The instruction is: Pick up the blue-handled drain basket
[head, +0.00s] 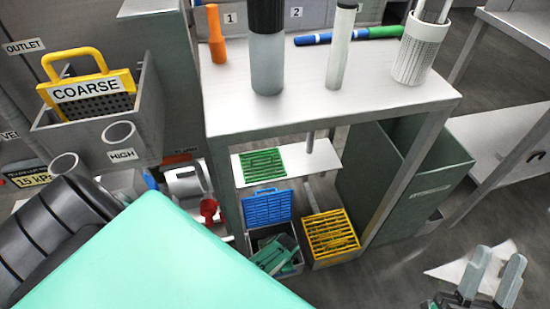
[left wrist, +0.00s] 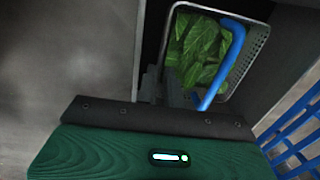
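The drain basket (left wrist: 254,62) shows in the left wrist view as a pale perforated basket holding dark green leaves (left wrist: 200,48). Its blue handle (left wrist: 226,68) slants across its right side. My left gripper (left wrist: 168,88) has dark fingers beside the basket's lower left edge, left of the handle; no grasp on the handle is visible, and the finger gap is unclear. In the head view, dark green shapes (head: 274,257) fill the low bin below the blue grate, and I cannot separate gripper from contents there. My right gripper (head: 492,277) is open and empty at the lower right.
A blue grate (head: 267,207) stands behind the bin, and a yellow-topped bin (head: 331,235) is beside it. A green grate (head: 262,165) lies on the shelf above. The table (head: 385,98) carries bottles and a utensil cup (head: 420,52). A large grey-green bin (head: 400,185) stands right.

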